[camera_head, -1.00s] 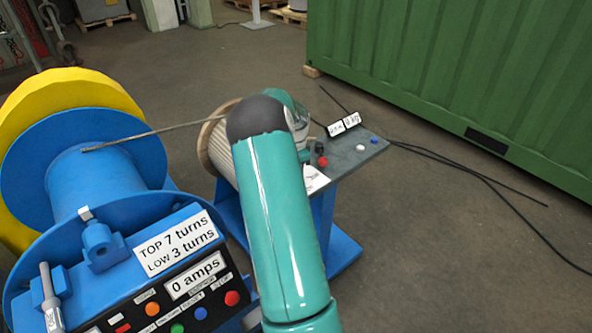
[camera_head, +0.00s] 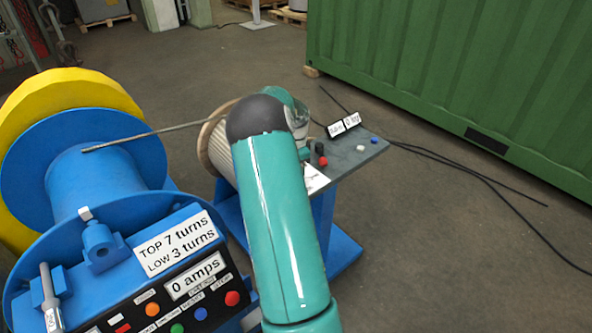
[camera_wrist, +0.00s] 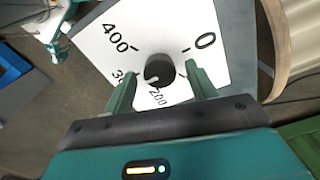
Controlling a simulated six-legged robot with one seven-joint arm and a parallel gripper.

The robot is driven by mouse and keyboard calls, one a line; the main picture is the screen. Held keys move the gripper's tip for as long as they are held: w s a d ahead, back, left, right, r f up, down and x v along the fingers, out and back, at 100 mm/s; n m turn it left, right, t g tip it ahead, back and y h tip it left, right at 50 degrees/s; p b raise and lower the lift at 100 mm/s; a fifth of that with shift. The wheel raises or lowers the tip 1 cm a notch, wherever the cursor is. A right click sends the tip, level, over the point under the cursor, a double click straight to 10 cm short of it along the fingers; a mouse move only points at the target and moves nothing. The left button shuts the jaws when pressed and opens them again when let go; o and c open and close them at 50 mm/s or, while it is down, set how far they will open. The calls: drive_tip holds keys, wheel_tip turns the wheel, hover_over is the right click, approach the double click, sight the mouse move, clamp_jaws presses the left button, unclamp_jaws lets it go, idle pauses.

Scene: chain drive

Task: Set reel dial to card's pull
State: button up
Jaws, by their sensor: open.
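The reel dial is a dark round knob (camera_wrist: 159,70) on a white scale plate (camera_wrist: 98,38) in the wrist view. The plate reads 0, 200 and 400, with a partly covered number starting with 3. A pale mark on the knob's edge points roughly toward 200. My gripper (camera_wrist: 161,78) is open, with one finger on each side of the knob; I cannot tell whether they touch it. In the head view, my arm hides the dial. A white sheet (camera_head: 316,180) shows on the grey bench; whether it is the card or the scale plate is unclear.
The grey bench (camera_head: 345,163) carries a small display (camera_head: 343,125) reading about 0 kg. A wooden reel (camera_head: 211,150) stands beside it, with a line to the blue drum (camera_head: 90,180). The control panel (camera_head: 190,290) is in front.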

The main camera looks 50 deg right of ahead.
wheel_tip(320, 180, up, 13)
idle(0.3)
idle(0.5)
